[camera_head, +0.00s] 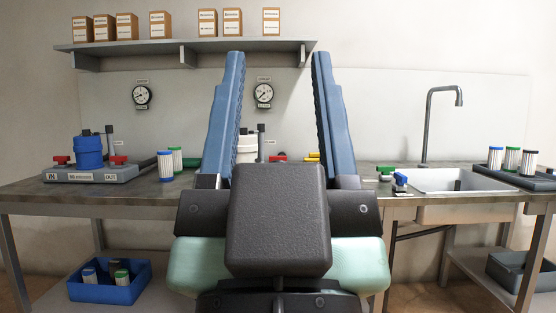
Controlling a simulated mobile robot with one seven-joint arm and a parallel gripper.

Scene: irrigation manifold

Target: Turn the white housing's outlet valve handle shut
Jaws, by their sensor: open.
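The white housing (247,149) stands on the bench at the centre, seen between my fingers. Its left part is hidden behind my left finger. A red handle (277,158) shows just right of it, low down; it looks like the outlet valve handle, but its label is hidden and its exact angle is too small to tell. My gripper (278,58) fills the foreground, with its two blue fingers wide apart and nothing between them. It is nearer to me than the housing and appears apart from it.
A blue housing (89,152) with red handles and IN and OUT labels stands at left. Filter cartridges (165,166) stand near it. Loose green and blue valves (400,180) lie right of my gripper, beside the sink (440,185) and tap. A shelf (150,47) with boxes hangs above.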

